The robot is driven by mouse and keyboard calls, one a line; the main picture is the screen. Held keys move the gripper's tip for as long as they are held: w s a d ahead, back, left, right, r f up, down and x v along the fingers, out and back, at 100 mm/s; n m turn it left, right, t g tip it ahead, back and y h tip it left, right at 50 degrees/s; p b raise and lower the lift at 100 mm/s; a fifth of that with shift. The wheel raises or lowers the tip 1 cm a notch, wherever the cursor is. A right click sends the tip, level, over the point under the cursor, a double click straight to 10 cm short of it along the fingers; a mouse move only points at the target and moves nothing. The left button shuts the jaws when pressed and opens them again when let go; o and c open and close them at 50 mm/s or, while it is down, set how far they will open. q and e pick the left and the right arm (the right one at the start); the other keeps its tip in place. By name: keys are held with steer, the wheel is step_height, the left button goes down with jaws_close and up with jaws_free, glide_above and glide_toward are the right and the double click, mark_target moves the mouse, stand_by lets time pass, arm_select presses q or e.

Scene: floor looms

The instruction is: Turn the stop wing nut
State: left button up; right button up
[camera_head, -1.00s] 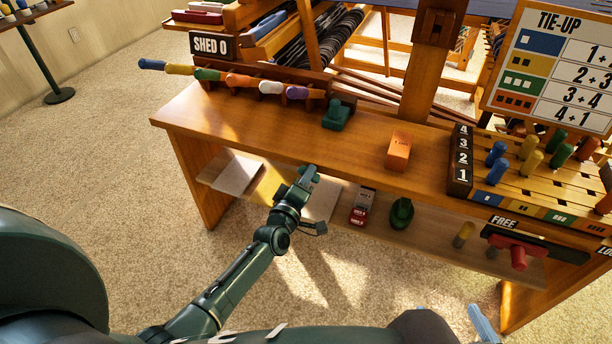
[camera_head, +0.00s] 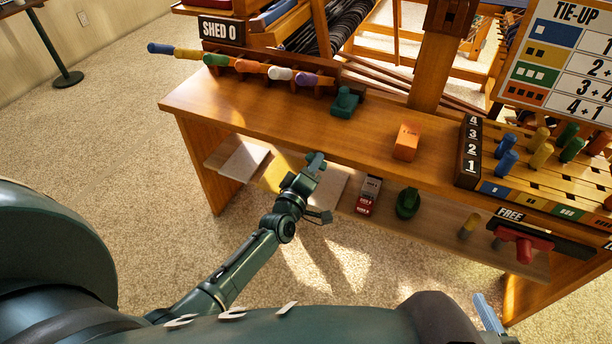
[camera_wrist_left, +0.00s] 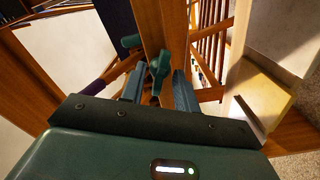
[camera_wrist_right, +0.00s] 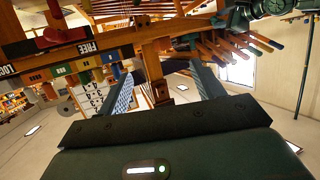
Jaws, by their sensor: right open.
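A dark green wing nut (camera_wrist_left: 159,66) shows in the left wrist view on a wooden post, just beyond and between my left fingertips. My left gripper (camera_wrist_left: 158,88) is open, with nothing between its fingers that I can see held. In the head view my left gripper (camera_head: 316,163) is by the front edge of the bench. A green block-like piece (camera_head: 345,101) sits on the bench top; I cannot tell whether it belongs with the wing nut. My right gripper (camera_wrist_right: 163,88) is open and empty, with the loom frame beyond it.
The wooden bench (camera_head: 260,118) holds an orange box (camera_head: 407,142), a row of coloured handles (camera_head: 245,66) and a peg board (camera_head: 540,160). The low shelf (camera_head: 335,205) holds a red-and-grey item (camera_head: 368,196) and a green object (camera_head: 408,203). Carpet in front is clear.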

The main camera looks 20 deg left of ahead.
arm_select(q)
steer(key=s+p, duration=0.2)
steer(key=s, duration=1)
steer(key=shift+s+a, duration=0.25)
steer(key=shift+s, duration=0.15)
arm_select(e)
steer(key=r, duration=0.2)
steer(key=d+m, duration=0.1)
steer(key=shift+s+r, duration=0.35)
steer(key=shift+r, duration=0.05)
